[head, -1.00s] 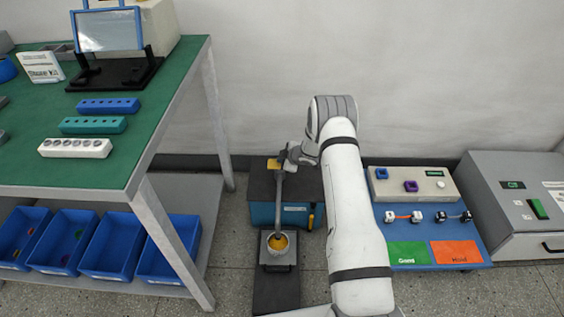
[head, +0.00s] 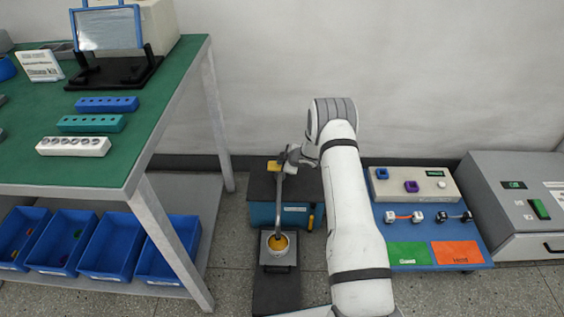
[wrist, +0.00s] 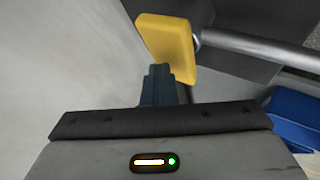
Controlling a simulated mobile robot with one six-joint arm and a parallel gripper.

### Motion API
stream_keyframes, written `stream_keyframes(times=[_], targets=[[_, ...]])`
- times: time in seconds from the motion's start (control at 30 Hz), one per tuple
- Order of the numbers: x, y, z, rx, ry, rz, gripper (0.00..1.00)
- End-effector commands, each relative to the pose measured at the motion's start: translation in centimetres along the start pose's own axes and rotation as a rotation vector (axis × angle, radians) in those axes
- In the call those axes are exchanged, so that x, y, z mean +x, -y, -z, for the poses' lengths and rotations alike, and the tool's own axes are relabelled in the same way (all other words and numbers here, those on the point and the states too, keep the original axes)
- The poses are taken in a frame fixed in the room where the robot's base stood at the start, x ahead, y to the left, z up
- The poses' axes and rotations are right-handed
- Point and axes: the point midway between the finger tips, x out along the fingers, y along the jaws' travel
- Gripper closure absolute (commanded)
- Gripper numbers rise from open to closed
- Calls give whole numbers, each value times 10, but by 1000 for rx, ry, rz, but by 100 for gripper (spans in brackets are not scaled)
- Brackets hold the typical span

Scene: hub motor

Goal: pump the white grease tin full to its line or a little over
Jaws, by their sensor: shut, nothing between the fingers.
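In the head view my gripper (head: 283,160) is small and partly hidden.
The blue and dark pump box (head: 262,214) stands behind the tin. A green-topped bench (head: 135,150) with blue bins (head: 107,246) below is at left. A blue board (head: 435,225) with green and orange patches and a grey machine (head: 515,200) are at right. The wall is close behind.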

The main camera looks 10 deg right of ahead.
Motion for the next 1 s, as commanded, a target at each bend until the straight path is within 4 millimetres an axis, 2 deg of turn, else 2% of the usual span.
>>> stream_keyframes(times=[0.53,1.0], targets=[[1,3,-2,1,3,3,100],[-18,-11,12,1,2,3,100]])
